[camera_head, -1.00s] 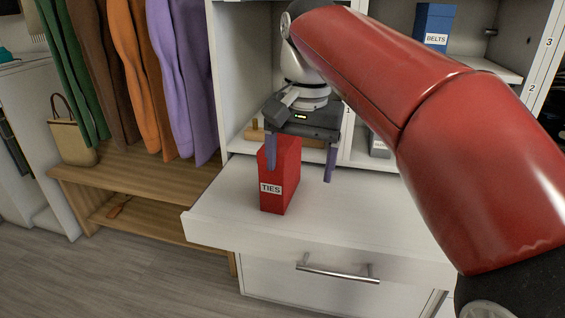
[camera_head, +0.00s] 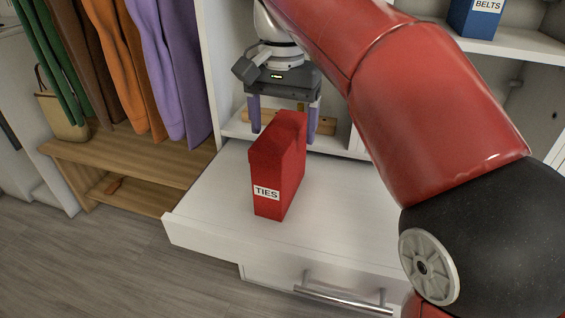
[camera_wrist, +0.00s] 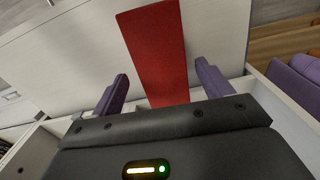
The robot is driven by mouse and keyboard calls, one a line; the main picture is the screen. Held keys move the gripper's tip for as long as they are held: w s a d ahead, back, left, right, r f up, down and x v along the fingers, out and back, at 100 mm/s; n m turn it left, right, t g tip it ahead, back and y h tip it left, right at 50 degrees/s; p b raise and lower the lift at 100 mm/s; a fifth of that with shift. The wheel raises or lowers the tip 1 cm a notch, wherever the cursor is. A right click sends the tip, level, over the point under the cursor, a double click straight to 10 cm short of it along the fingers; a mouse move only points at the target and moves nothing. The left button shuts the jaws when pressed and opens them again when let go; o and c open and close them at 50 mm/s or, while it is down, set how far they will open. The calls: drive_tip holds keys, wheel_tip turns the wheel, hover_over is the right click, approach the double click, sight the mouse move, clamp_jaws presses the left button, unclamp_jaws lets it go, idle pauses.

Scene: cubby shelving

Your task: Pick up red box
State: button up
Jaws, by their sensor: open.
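The red box (camera_head: 277,168), labelled TIES, stands upright on the white counter top (camera_head: 215,205). My gripper (camera_head: 284,125) is open and empty behind the box in the head view, with its purple fingers pointing down. The left finger shows beside the box's back edge, and the right finger is clear to its right. In the wrist view, the red box (camera_wrist: 155,50) lies between and beyond the two spread fingers of my gripper (camera_wrist: 160,88). I cannot tell whether either finger touches it.
A white cubby shelf rises behind the counter, with a blue BELTS box (camera_head: 475,18) at upper right. A wooden object (camera_head: 325,122) lies in the cubby behind my gripper. Hanging clothes and a wooden bench (camera_head: 130,160) are on the left. A drawer handle (camera_head: 340,296) juts out below.

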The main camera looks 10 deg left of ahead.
drive_tip(key=f, duration=0.2)
drive_tip(key=f+b, duration=0.1)
drive_tip(key=f, duration=0.2)
drive_tip(key=shift+s+a+f, duration=0.1)
drive_tip(key=shift+s+a, duration=0.05)
drive_tip(key=shift+a, duration=0.05)
drive_tip(key=shift+c, duration=0.5)
drive_tip(key=c, duration=1.1)
